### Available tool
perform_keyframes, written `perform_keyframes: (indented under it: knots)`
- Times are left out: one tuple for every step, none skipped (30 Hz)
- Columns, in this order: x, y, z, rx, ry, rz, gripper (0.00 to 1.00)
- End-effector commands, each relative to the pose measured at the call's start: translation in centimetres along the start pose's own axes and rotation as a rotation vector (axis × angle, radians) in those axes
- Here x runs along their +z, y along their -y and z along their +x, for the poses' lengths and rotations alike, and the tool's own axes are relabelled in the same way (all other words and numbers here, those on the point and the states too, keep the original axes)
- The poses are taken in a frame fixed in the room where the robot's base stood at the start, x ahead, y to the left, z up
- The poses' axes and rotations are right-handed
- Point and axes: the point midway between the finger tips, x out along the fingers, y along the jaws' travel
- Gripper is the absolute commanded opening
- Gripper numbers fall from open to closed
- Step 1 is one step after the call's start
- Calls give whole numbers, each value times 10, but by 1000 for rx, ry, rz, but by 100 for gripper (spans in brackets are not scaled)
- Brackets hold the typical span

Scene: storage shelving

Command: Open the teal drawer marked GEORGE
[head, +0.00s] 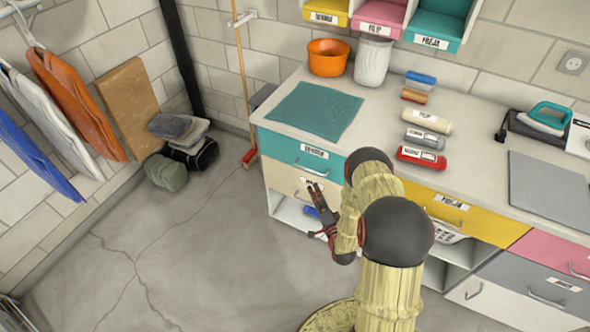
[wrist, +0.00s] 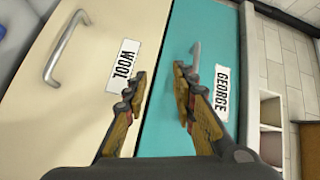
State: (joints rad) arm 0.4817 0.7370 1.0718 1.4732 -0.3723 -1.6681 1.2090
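The teal drawer (head: 284,148) is the top left front of the workbench, and it looks shut. Its label is too small to read in the head view. In the wrist view the teal front (wrist: 185,115) fills the middle right, with the GEORGE label (wrist: 222,78) and a grey bar handle (wrist: 196,60). My gripper (head: 319,207) is in front of the left drawers, below the teal one. In the wrist view its fingers (wrist: 160,78) are apart with nothing between them. The right finger overlaps the handle's lower end; contact cannot be told.
A cream drawer (wrist: 75,105) marked WOOL, with its own handle, adjoins the teal one. An open shelf lies below. A teal mat (head: 315,112), an orange pot (head: 328,58) and several rolls stand on the worktop. The floor (head: 190,250) to the left is clear.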

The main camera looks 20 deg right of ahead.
Motion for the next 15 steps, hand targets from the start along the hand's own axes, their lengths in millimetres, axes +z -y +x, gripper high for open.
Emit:
perform_keyframes:
  knots:
    - [-4,14,-1,-55,-15,40,26]
    - [-6,22,-2,-85,-23,64,26]
    - [-9,32,-3,-120,-31,93,26]
    - [-12,37,-4,-142,-37,111,26]
    - [-13,42,-4,-159,-41,131,26]
    - [-14,45,-4,-172,-43,151,26]
    - [-15,45,-4,-173,-42,161,26]
    - [-14,45,-2,-172,-41,168,26]
    - [-14,45,0,-172,-40,173,26]
    - [-15,45,3,-172,-40,174,26]
    - [-15,46,6,-172,-40,174,26]
    - [-15,47,12,-173,-40,172,26]
    - [-15,47,16,-172,-40,172,26]
    - [-15,48,21,-172,-39,171,26]
    - [-15,49,27,-172,-39,171,26]
